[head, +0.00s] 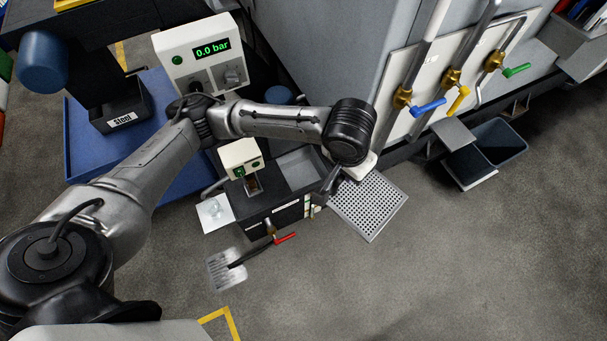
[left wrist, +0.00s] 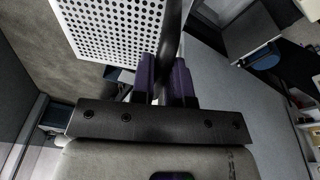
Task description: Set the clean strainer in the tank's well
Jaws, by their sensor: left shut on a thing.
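A light grey strainer plate with many round holes (head: 369,206) is in the head view, over the floor just right of the tank. It fills the upper part of the left wrist view (left wrist: 115,28), beside a dark upright bar (left wrist: 172,45). My left gripper (left wrist: 165,82) has its purple-padded fingers shut on this bar, which appears to be part of the strainer. In the head view the fingers are mostly hidden under my wrist. The dark tank (head: 270,214) stands left of the strainer, with a grey recessed area in its top (head: 302,170). My right gripper is not in view.
A white control box (head: 240,158) rises from the tank. A red-handled valve (head: 285,238) sticks out at its front. A white square (head: 215,212) lies on its left. Pipes with coloured valves (head: 428,108) and a grey bin (head: 499,145) stand right. The front floor is open.

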